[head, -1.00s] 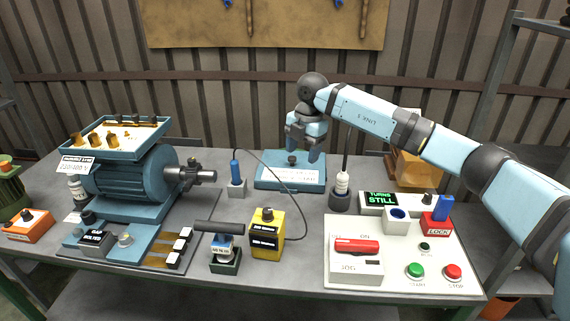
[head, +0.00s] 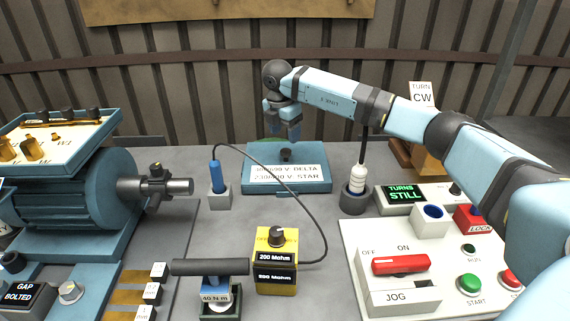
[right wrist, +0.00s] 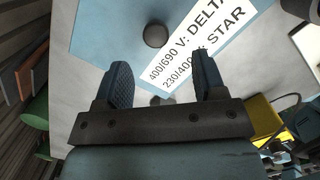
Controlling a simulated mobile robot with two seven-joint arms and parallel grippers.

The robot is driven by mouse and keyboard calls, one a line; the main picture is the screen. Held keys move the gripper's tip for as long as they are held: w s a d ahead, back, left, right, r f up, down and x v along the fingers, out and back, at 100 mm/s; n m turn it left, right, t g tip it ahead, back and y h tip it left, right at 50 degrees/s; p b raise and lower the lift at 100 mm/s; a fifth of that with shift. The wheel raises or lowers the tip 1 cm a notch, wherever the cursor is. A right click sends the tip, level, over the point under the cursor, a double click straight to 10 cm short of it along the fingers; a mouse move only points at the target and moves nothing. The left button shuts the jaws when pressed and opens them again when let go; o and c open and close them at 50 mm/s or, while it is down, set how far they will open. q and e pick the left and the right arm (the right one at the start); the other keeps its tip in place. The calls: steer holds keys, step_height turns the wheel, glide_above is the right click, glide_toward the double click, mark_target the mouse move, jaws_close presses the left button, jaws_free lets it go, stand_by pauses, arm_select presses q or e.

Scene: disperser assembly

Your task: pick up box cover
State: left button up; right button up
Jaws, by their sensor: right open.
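The box cover (head: 258,183) is a flat blue plate with a dark knob (head: 286,153) and a white label reading DELTA and STAR. It lies at the back middle of the bench. My right gripper (head: 283,132) hangs above and slightly behind the knob in the head view, fingers pointing down, apart from it. In the right wrist view the gripper (right wrist: 164,78) is open and empty. The knob (right wrist: 155,36) shows beyond the fingertips, between their lines, with the label (right wrist: 200,45) to its right. My left gripper is not in view.
A blue probe (head: 216,177) in a grey block stands left of the cover, its cable running to a yellow meter (head: 276,262). A black-and-white post (head: 356,188) stands close on the right. The blue motor (head: 70,190) is left; the control panel (head: 354,250) is front right.

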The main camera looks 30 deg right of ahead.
mark_target(286, 150)
steer(key=f, duration=0.5)
steer(key=d+f, duration=0.1)
steer(key=f, duration=0.1)
steer(key=shift+w+f+b, duration=0.35)
steer(key=shift+w, duration=0.05)
steer(key=shift+a, duration=0.1)
steer(key=c, duration=1.1)
steer(key=shift+r, duration=0.1)
jaws_close()
steer(key=shift+r, duration=0.1)
